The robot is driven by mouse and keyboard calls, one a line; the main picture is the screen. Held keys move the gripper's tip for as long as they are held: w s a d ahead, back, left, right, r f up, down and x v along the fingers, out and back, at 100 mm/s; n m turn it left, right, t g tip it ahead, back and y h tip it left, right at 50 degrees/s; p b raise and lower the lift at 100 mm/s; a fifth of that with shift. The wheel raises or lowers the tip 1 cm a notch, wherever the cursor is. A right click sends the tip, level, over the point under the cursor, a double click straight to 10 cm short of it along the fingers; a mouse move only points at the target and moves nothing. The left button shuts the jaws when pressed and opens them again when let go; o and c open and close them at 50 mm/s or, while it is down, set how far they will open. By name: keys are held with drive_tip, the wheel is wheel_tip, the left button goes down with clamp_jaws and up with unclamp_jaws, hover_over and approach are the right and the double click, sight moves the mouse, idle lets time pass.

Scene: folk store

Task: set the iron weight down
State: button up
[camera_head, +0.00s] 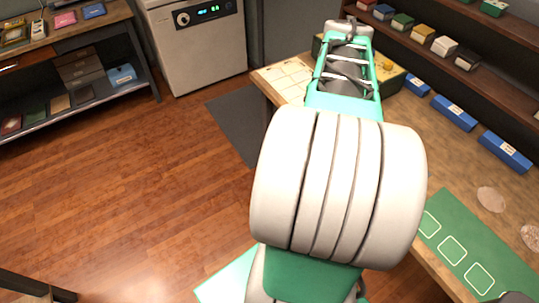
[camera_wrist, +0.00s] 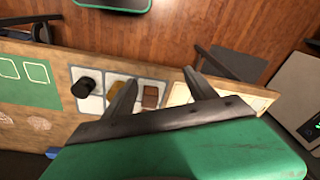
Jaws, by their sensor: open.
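A dark, short cylinder that looks like the iron weight (camera_wrist: 84,88) stands on a pale square of a marked grid (camera_wrist: 92,104) on the wooden table, left of my fingers in the wrist view. My gripper (camera_wrist: 160,88) is open above the grid, its two fingers wide apart. A yellowish piece (camera_wrist: 116,88) lies partly behind the left finger, and a brown block (camera_wrist: 151,97) shows between the fingers. Nothing is seen held. In the head view my arm hides the weight and most of the gripper.
A green mat with white outlined squares (camera_head: 466,247) lies on the table near two pale discs, one of them the upper disc (camera_head: 491,199). Blue boxes (camera_head: 454,113) line the table's back under a shelf (camera_head: 440,62). Open wooden floor (camera_head: 130,190) lies left.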

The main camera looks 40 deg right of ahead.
drive_tip(key=w+a+n+t, duration=0.1)
drive_tip(key=w+a+n, duration=0.2)
drive_tip(key=a+n, duration=0.4)
drive_tip(key=w+a+n+t+y, duration=0.1)
drive_tip(key=w+a+n, duration=0.2)
drive_tip(key=a, duration=1.9)
drive_tip(key=f+n, duration=0.1)
drive_tip(key=n, duration=0.3)
drive_tip(key=shift+a+t, duration=0.15)
drive_tip(key=shift+t, duration=0.25)
drive_tip(key=shift+w, duration=0.1)
drive_tip(key=shift+c, duration=0.6)
